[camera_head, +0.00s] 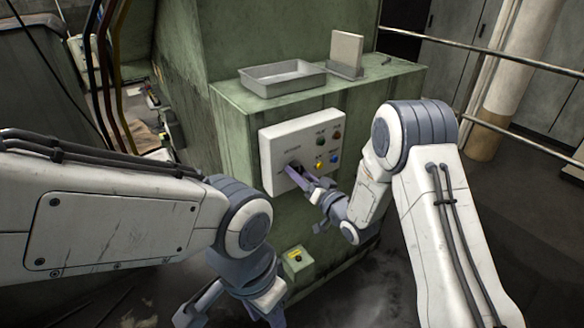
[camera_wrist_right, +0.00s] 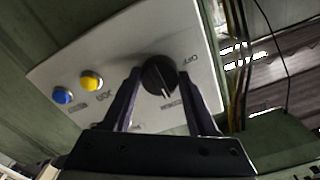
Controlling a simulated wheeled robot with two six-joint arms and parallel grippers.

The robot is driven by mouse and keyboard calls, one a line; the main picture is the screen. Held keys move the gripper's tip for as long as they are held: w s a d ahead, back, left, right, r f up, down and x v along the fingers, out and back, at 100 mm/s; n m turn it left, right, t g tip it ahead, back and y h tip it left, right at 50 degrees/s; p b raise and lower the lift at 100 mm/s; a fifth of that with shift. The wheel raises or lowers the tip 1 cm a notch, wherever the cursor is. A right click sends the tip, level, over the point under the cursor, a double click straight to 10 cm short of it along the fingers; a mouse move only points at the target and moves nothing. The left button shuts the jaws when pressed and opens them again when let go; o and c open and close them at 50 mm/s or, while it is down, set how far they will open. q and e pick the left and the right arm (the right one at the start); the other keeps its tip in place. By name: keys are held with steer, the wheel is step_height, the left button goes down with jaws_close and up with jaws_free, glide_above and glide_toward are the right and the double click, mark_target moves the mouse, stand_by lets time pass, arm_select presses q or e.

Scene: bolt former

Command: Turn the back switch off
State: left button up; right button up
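A white control panel (camera_head: 283,150) is on the front of the green machine. Its round black switch (camera_wrist_right: 159,75) has a white pointer line and shows in the right wrist view, with lettering near it on the panel. My right gripper (camera_head: 296,167) is at the panel's lower left in the head view and partly covers the switch. In the wrist view its two dark fingers (camera_wrist_right: 159,82) stand apart, one on each side of the switch; firm contact is not clear. My left gripper (camera_head: 232,308) hangs low at the bottom of the head view, its fingers apart and empty.
Yellow (camera_wrist_right: 91,81) and blue (camera_wrist_right: 62,96) buttons sit beside the switch. A grey tray (camera_head: 282,78) and an upright plate (camera_head: 346,52) are on the machine top. A small green box with a yellow top (camera_head: 296,256) is below the panel. A rail (camera_head: 490,50) runs at the right.

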jaws_close()
steer(key=n+b, duration=0.4)
steer(key=n, duration=0.1)
steer(key=n+b, duration=0.5)
steer(key=n, duration=0.1)
stand_by(0.4)
steer(key=o, duration=0.8)
jaws_free()
